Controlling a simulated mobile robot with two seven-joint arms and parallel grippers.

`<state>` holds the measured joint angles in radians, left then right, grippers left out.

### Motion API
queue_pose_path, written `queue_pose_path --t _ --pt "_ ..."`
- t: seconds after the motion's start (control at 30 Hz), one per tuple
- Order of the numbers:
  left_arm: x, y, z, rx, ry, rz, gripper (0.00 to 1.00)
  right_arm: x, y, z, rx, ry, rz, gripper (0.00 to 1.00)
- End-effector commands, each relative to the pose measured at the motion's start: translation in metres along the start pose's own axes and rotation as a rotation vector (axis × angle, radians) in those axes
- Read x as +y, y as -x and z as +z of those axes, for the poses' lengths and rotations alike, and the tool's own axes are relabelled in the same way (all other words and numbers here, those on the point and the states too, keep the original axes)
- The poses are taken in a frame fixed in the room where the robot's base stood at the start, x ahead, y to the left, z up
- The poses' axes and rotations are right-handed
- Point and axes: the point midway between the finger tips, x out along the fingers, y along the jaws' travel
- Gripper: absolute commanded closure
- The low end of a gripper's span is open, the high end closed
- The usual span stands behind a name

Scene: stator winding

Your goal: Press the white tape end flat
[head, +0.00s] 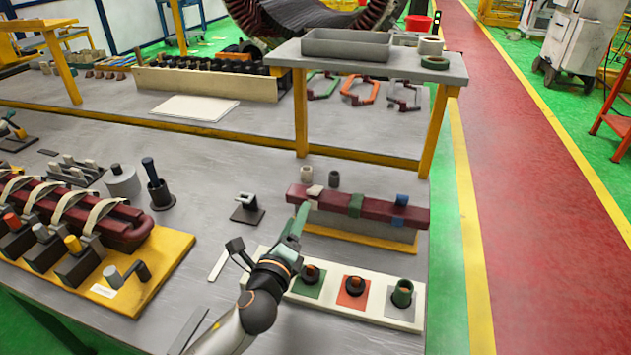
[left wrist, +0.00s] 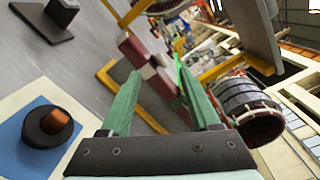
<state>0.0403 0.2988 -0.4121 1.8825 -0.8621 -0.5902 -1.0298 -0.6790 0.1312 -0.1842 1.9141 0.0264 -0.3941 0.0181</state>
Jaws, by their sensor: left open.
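A dark red bar (head: 335,202) lies on a yellow-edged block on the bench, wrapped with a green band and blue bands. A whitish tape piece (head: 314,190) sits on top near its left end; whether its end lies flat is too small to tell. My left gripper (head: 302,210) has its green fingers at the bar's left end, just in front of the white tape. In the left wrist view the two fingers (left wrist: 158,70) stand apart, with the dark red bar (left wrist: 134,50) and a pale patch beyond and between them. Contact cannot be told. My right gripper is not in view.
A white board (head: 335,293) with coloured squares and dark fittings lies under my left arm. A raised shelf (head: 385,67) with a grey tray and tape rolls stands behind. The stator coil fixture (head: 75,215) is at left.

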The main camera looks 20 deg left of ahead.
Motion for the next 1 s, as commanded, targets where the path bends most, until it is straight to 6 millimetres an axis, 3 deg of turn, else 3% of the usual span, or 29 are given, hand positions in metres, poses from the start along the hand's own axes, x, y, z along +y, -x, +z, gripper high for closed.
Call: queue_pose_path --t 0.1,0.2,0.4,0.67,1.0 --pt "0.0 -0.003 -0.001 -0.001 -0.392 -0.022 0.38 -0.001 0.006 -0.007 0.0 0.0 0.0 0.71" --pt "0.001 -0.004 -0.004 -0.004 -0.661 -0.04 0.38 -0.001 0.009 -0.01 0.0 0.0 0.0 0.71" --pt "0.004 -0.006 -0.008 -0.01 -0.966 -0.061 0.38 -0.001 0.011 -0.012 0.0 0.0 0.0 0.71" --pt "0.002 -0.027 -0.009 -0.014 -1.007 -0.063 0.38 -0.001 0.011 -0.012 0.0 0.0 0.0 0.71" --pt "-0.001 -0.089 -0.011 -0.013 -1.004 -0.063 0.38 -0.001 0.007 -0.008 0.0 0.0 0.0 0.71"
